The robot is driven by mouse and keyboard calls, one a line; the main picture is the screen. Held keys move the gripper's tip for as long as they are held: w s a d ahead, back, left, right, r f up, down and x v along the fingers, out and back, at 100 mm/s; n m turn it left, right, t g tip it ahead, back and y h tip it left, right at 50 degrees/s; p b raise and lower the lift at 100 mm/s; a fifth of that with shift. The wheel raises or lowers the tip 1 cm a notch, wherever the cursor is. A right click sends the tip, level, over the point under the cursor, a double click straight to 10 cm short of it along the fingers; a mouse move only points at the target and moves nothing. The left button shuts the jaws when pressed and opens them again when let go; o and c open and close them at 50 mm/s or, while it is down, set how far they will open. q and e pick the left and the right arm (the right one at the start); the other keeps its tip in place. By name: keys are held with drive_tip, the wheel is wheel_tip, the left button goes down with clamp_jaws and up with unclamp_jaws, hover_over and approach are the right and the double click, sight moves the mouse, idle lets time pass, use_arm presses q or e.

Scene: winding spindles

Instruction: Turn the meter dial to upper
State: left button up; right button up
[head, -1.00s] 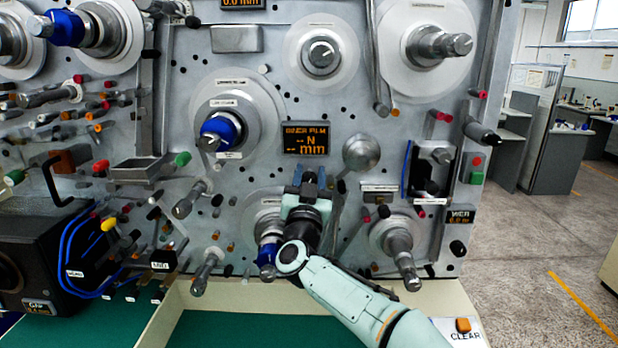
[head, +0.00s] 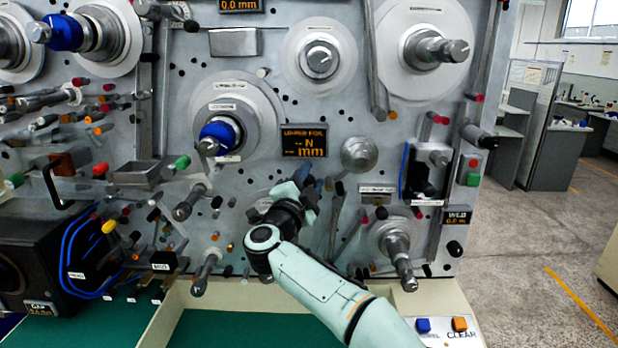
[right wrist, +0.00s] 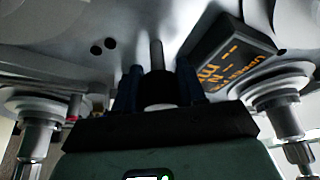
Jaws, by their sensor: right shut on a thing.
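The meter display (head: 304,141) is a black panel with orange text on the grey machine face. Its top line is small and seems to read "UPPER FOIL", above dashes with N and mm. It also shows tilted in the right wrist view (right wrist: 228,62). My right gripper (head: 310,182) is at the panel just below the display. In the right wrist view its dark blue fingers (right wrist: 158,82) are shut on the small black dial (right wrist: 160,92), with a grey pin-like part beyond it. The gripper hides the dial in the head view. My left gripper is not in view.
A blue-ended spindle (head: 218,137) stands left of the display and a round grey knob (head: 360,154) right of it. A lower-right spindle (head: 398,255) juts out. Blue and orange buttons (head: 459,325) sit at the front right. Several small pins crowd the left.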

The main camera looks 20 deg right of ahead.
drive_tip(key=shift+m, duration=0.7)
drive_tip(key=shift+m+g, duration=0.3)
drive_tip(key=o, duration=1)
drive_tip(key=shift+c, duration=0.2)
